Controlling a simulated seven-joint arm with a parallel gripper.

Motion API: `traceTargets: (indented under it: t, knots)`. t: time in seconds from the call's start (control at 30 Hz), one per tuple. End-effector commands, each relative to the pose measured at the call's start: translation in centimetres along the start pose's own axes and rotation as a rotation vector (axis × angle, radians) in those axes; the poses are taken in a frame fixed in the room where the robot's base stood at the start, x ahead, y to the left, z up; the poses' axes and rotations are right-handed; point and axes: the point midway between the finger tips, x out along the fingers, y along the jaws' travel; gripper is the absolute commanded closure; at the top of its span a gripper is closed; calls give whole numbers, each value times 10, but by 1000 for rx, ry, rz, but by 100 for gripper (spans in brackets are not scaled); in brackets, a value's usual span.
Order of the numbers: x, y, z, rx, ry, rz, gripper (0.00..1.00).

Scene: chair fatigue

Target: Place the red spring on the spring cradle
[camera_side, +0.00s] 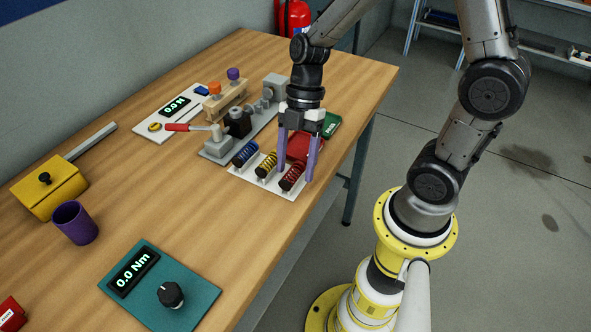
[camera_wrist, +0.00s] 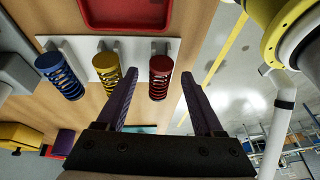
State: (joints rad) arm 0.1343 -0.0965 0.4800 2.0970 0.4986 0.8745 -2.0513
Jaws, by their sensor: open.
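The red spring (camera_side: 292,174) stands in the white rack (camera_side: 240,171) at its right end, beside a yellow spring (camera_side: 266,164) and a blue spring (camera_side: 245,153). My gripper (camera_side: 296,180) is open, with its purple fingers pointing down on either side of the red spring. In the wrist view, the red spring (camera_wrist: 159,80) lies between the two fingers (camera_wrist: 160,85), with gaps to both; contact is not visible. A grey fixture (camera_side: 218,147) with a black block stands behind the rack; I cannot tell which part is the spring cradle.
A red tray (camera_side: 300,146) is behind my fingers. A purple cup (camera_side: 75,222), yellow block (camera_side: 48,190) and teal torque panel (camera_side: 190,300) are leftward. The front-middle table is clear.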

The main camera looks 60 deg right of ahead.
Motion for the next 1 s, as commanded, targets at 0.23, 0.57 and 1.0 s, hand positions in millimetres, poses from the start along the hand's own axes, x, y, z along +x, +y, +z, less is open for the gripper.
traceTargets:
  t: [0.23, 0.57, 1.0]
  knots:
    - [0, 0, 0, 0, 0, 0, 49]
    - [0, 0, 0, 0, 0, 0, 100]
    - [-6, 0, -2, 0, 1, 2, 100]
